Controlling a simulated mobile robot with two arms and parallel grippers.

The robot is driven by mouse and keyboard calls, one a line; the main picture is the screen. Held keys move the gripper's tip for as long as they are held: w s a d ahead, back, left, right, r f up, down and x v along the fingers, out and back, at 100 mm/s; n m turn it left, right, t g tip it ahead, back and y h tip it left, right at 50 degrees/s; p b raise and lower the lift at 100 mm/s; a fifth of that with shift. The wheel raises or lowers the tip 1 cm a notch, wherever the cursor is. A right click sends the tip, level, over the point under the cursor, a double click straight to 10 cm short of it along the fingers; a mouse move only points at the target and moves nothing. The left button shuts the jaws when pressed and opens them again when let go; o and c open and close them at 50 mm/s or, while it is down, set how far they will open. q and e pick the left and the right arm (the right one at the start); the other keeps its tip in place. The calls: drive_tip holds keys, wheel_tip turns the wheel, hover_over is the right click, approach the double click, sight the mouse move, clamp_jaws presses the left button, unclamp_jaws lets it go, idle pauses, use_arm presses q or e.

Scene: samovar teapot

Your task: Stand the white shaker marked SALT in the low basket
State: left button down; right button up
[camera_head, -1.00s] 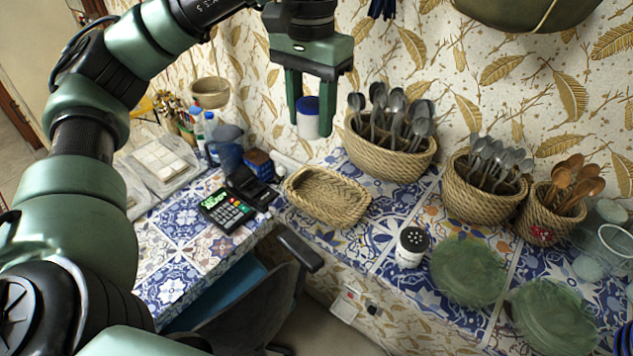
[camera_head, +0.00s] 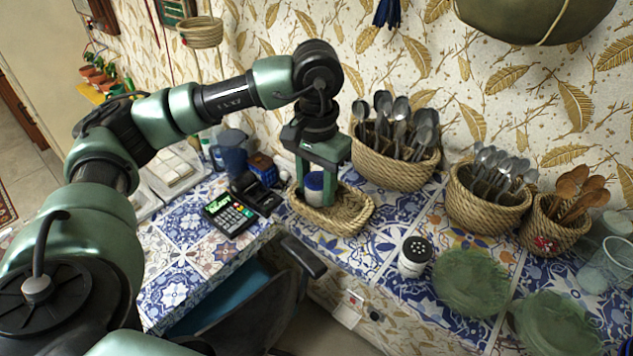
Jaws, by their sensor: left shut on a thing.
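My left gripper (camera_head: 315,188) points down over the left part of the low basket (camera_head: 347,219), shut on a white shaker with a blue lid (camera_head: 314,184). The shaker is upright between the two green fingers, at the basket's opening. Its lower end is hidden, so I cannot tell whether it touches the basket floor. No lettering on it can be read. A second white shaker with a black, dotted top (camera_head: 413,262) stands on the tiled counter to the right. My right gripper is out of view.
A tall basket of metal spoons (camera_head: 390,168) stands just behind the low basket. More spoon baskets (camera_head: 480,212) and green plates (camera_head: 470,283) are to the right. A card terminal (camera_head: 229,214) and dark box lie to the left. The low basket's right part is empty.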

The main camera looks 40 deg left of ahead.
sight(317, 179)
use_arm(q)
drive_tip(key=shift+f+b, duration=0.2)
drive_tip(key=shift+b, duration=0.1)
drive_tip(key=c, duration=0.8)
unclamp_jaws()
drive_tip(key=shift+r, duration=0.1)
drive_tip(key=shift+r+p, duration=0.25)
drive_tip(key=shift+p, duration=0.15)
wheel_tip(317, 179, up, 4)
drive_tip(key=shift+f+b, duration=0.1)
drive_tip(key=shift+b, duration=1.15)
wheel_tip(317, 179, up, 8)
drive_tip(key=shift+r+p, duration=0.1)
drive_tip(key=shift+p, duration=0.25)
